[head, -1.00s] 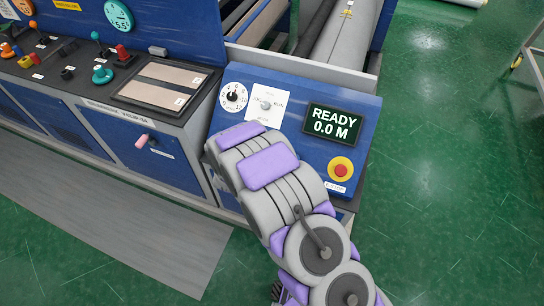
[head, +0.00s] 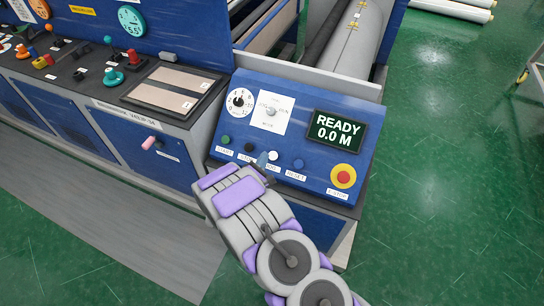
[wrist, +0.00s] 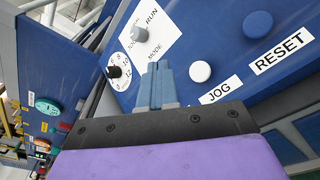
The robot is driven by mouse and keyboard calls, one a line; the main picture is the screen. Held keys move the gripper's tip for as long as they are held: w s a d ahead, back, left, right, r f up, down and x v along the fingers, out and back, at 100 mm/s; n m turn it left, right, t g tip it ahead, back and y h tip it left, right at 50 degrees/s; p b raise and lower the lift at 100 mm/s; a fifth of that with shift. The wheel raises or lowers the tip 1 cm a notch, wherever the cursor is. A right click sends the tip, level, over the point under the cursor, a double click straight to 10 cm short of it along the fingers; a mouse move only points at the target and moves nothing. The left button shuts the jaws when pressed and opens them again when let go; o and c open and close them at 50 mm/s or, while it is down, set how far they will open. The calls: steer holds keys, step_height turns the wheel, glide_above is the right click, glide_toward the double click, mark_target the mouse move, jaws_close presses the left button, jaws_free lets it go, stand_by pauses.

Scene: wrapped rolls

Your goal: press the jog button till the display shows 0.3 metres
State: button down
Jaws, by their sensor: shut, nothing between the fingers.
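The white jog button (wrist: 200,71) is on the blue sloped panel, above its JOG label (wrist: 219,93) in the wrist view. In the head view the white button (head: 273,156) shows just right of my gripper's tip. The display (head: 336,129) reads READY 0.0 M. My gripper (wrist: 157,76) is shut and empty; its blue fingertips show to the left of the jog button, with a gap between them in the picture. In the head view my gripper (head: 262,160) is at the button row; whether it touches the panel I cannot tell.
A blue button (wrist: 258,24) with a RESET label is right of the jog button. Green (head: 225,140) and black (head: 248,147) buttons are to its left. A mode switch (head: 271,112) and dial (head: 239,102) are above. A red stop button (head: 343,176) is at lower right.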

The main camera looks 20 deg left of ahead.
mark_target(274, 154)
steer(key=shift+w+d+f+b, duration=0.15)
steer(key=shift+w+f+b, duration=0.5)
steer(key=shift+w+f, duration=0.85)
steer(key=shift+w+d+f+b, duration=0.15)
steer(key=shift+w+f+b, duration=0.45)
steer(key=shift+w+f, duration=0.9)
steer(key=shift+d+f, duration=0.1)
steer(key=shift+f, duration=0.3)
steer(key=shift+w+f, duration=0.5)
steer(key=shift+f, duration=0.25)
stand_by(1.0)
steer(key=shift+r, duration=0.1)
steer(key=shift+s+r+p, duration=0.65)
steer(key=shift+s+r, duration=0.15)
steer(key=shift+r, duration=0.15)
steer(key=shift+s+r+p, duration=1.1)
steer(key=shift+s+r, duration=0.5)
steer(key=shift+r, duration=0.25)
